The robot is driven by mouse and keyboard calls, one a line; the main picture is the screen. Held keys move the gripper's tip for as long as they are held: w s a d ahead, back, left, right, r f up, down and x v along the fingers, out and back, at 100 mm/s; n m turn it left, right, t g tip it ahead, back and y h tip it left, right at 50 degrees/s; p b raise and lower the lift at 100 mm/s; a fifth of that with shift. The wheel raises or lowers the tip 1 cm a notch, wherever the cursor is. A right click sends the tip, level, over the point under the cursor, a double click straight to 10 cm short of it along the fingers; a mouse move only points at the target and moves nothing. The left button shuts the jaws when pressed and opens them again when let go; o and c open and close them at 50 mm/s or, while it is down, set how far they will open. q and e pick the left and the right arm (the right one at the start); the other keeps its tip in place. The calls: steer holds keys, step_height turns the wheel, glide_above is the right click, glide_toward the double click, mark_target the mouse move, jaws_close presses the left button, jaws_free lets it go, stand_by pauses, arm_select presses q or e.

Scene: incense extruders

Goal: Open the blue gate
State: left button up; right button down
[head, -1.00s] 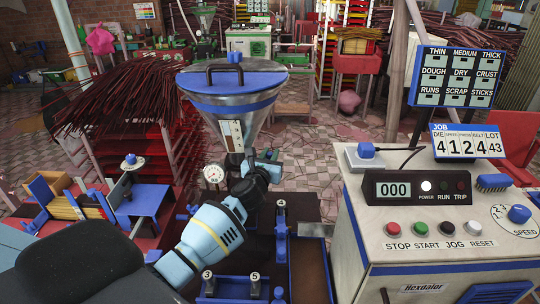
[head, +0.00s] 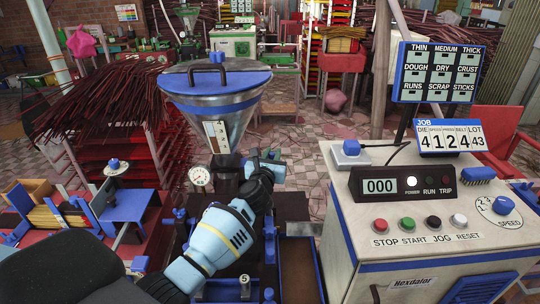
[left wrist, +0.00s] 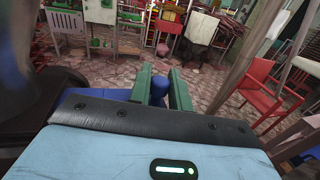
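My left gripper (head: 267,167) reaches in from the lower left to the front of the extruder, just below its steel hopper (head: 213,118) with a blue lid. In the left wrist view a blue knob (left wrist: 158,90) stands between the two green fingers (left wrist: 161,92). The fingers are apart on either side of it; whether they press on it cannot be told. I take the knob to be part of the blue gate; the rest of the gate is hidden by my gripper and wrist. My right gripper is not in view.
A control console (head: 425,225) with buttons and a display reading 000 stands close at the right. A round gauge (head: 201,176) is left of my gripper. Dark troughs with blue fittings lie below. Racks of incense sticks (head: 95,100) stand at the left.

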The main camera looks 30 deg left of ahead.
mark_target(271, 156)
arm_select(q)
steer(key=o, duration=0.4)
steer(key=shift+c, duration=0.2)
